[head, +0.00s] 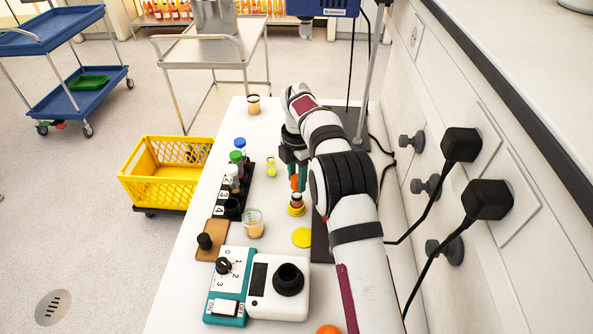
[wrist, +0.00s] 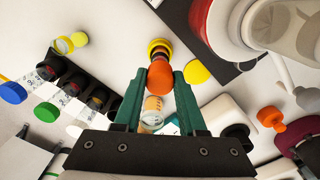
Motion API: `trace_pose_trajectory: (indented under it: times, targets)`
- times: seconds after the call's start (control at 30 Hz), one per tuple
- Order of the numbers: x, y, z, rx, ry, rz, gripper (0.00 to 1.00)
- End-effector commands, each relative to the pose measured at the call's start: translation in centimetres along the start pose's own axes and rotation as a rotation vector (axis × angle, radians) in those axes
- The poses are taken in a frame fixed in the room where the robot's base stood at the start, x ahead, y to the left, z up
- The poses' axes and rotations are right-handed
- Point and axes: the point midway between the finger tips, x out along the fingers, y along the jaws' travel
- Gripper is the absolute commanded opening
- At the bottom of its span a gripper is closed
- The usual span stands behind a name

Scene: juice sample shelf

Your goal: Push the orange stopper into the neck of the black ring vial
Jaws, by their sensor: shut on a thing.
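My gripper (wrist: 159,80) is shut on the orange stopper (wrist: 159,77), with one green finger on each side of it. In the head view the stopper (head: 294,182) shows between the fingers, just above a small vial (head: 296,199) with a dark band. The vial stands upright in a yellow holder (head: 296,211) on the white table. In the wrist view the vial with its black ring (wrist: 160,50) shows just beyond the stopper, which partly covers it. I cannot tell whether the stopper touches the neck.
A black rack (head: 247,191) with capped vials stands left of the vial, and a cup of orange juice (head: 253,224) is nearer. A flat yellow disc (head: 301,237) lies close by. A white-and-teal device (head: 258,285) fills the front. Another orange stopper (wrist: 270,117) lies to the right.

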Motion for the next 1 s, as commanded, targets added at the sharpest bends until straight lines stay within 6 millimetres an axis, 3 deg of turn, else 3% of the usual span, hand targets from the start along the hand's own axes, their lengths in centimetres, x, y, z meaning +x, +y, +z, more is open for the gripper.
trace_pose_trajectory:
  times: [1.0]
  targets:
    - [1.4,0.0,0.0,0.0,0.0,0.0,0.0]
